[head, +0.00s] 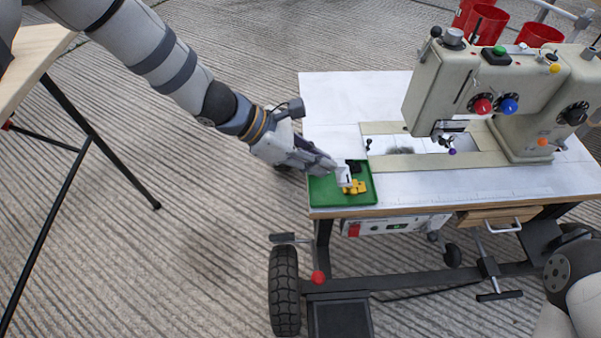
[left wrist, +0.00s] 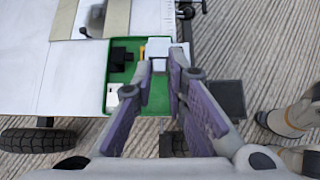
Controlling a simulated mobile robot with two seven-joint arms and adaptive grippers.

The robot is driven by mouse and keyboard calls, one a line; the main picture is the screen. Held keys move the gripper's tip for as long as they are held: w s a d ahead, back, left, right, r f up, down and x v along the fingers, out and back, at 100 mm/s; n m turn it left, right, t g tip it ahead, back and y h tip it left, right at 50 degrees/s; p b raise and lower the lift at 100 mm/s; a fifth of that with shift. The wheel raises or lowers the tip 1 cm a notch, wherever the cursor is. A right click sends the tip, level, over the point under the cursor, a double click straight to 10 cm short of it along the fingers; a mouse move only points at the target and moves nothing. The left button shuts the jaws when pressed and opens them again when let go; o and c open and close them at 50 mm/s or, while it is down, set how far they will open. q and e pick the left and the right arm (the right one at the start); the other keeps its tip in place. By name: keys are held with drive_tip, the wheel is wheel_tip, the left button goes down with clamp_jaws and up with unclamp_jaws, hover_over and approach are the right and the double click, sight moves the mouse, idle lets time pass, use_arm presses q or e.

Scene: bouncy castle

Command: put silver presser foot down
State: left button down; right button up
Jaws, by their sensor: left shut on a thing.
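My left gripper (head: 337,170) is over the small green tray (head: 325,192) at the table's near left corner, fingers pointing down to it. It is shut on a pale silver piece, seemingly the silver presser foot (head: 343,177), partly hidden by the fingers. In the left wrist view the fingertips (left wrist: 161,62) close around this silver foot (left wrist: 162,47) at the tray's edge. I cannot tell whether it touches the tray. A yellow foot (head: 355,188) and a black foot (head: 354,166) lie in the tray. A small white piece (left wrist: 112,97) also lies there. My right gripper is out of view.
The beige sewing machine (head: 432,88) stands on the white table (head: 330,110), right of the tray. A small black knobbed pin (head: 368,145) stands just behind the tray. Red bins (head: 540,34) are at the back. A wooden table (head: 30,50) is at far left.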

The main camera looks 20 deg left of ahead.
use_arm(q)
drive_tip(key=w+a+f+b, duration=0.1)
drive_tip(key=a+f+b, duration=0.1)
drive_tip(key=a+f, duration=0.3)
wheel_tip(320, 180, down, 4)
drive_tip(key=shift+w+f+b, duration=0.2)
drive_tip(key=shift+w+b, duration=0.05)
drive_tip(key=shift+b, duration=0.1)
drive_tip(key=c, duration=1.6)
unclamp_jaws()
drive_tip(key=shift+a, duration=0.1)
drive_tip(key=shift+r, duration=0.1)
